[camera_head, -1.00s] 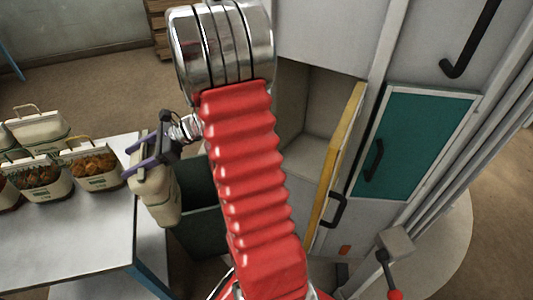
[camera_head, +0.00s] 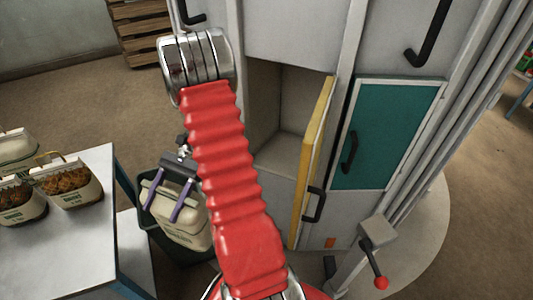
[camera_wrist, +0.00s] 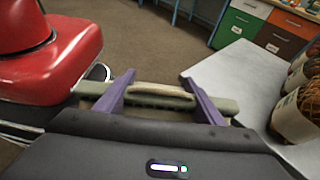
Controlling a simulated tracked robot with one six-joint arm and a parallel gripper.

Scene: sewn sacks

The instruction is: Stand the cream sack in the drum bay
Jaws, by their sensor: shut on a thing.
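The cream sack (camera_head: 182,228) hangs from my gripper (camera_head: 160,212), whose two purple fingers are shut at its top. In the wrist view, my gripper (camera_wrist: 160,110) spans the sack's top and its pale handle (camera_wrist: 160,90). The sack's lower part is hidden there. In the head view the sack overlaps the dark green bin; I cannot tell whether it is inside it. The grey drum (camera_head: 300,30) stands to the right, its bay (camera_head: 300,105) open and apparently empty. The bay's yellow-edged door (camera_head: 313,160) stands open. My red arm partly covers the view of the drum.
A pale table (camera_head: 70,250) with several filled sacks (camera_head: 68,190) is at left. The dark green bin (camera_head: 147,212) stands beside it. A teal door (camera_head: 388,130) on the drum is shut. A red-knobbed lever (camera_head: 376,262) juts out at lower right.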

